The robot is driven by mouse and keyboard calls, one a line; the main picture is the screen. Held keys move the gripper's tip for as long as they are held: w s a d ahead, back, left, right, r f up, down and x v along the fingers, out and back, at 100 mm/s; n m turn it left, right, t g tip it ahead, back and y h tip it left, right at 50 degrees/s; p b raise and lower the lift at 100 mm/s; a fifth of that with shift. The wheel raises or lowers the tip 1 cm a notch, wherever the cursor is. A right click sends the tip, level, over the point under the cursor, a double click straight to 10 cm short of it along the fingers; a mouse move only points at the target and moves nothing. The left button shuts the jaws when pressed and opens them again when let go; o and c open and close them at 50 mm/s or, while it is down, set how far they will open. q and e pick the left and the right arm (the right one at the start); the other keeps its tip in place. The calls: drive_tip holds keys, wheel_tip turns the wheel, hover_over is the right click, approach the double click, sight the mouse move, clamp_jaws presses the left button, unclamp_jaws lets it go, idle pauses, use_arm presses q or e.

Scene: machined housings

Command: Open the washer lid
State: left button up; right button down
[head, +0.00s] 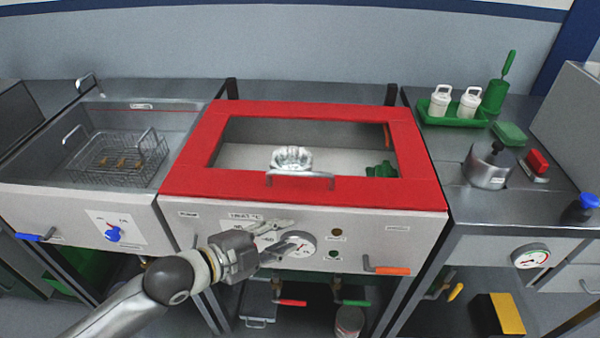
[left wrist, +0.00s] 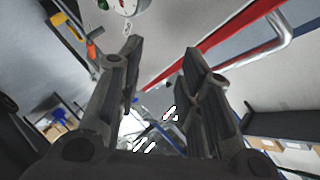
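The washer lid (head: 420,160) is a red frame around a large window, and it lies flat and shut on the middle machine. A silver bar handle (head: 300,183) runs along its front edge; the handle (left wrist: 284,32) and red edge (left wrist: 215,38) also show in the left wrist view. A shiny metal housing (head: 291,158) and a green part (head: 382,170) show through the window. My left gripper (head: 291,234) is in front of the washer's front panel, below and apart from the handle. Its fingers (left wrist: 165,85) are spread with nothing held between them. My right gripper is not seen.
A dial (head: 300,245) and an orange-handled lever (head: 388,270) are on the washer front. A basin with a wire basket (head: 118,160) stands left. The right counter holds a green tray (head: 450,118) with white bottles and a metal pot (head: 487,168).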

sight(300, 174)
use_arm(q)
drive_tip(key=w+a+r+m+t+h, duration=0.1)
drive_tip(key=w+a+r+m+h, duration=0.1)
drive_tip(key=w+a+r+m, duration=0.35)
drive_tip(key=x, duration=0.4)
drive_tip(key=r+p+x, duration=0.1)
drive_tip(key=x, duration=0.2)
drive_tip(key=d+r+p+x, duration=0.1)
drive_tip(key=x, duration=0.3)
drive_tip(key=shift+d, duration=0.2)
drive_tip(key=shift+s, duration=0.1)
drive_tip(key=shift+c, duration=0.4)
clamp_jaws()
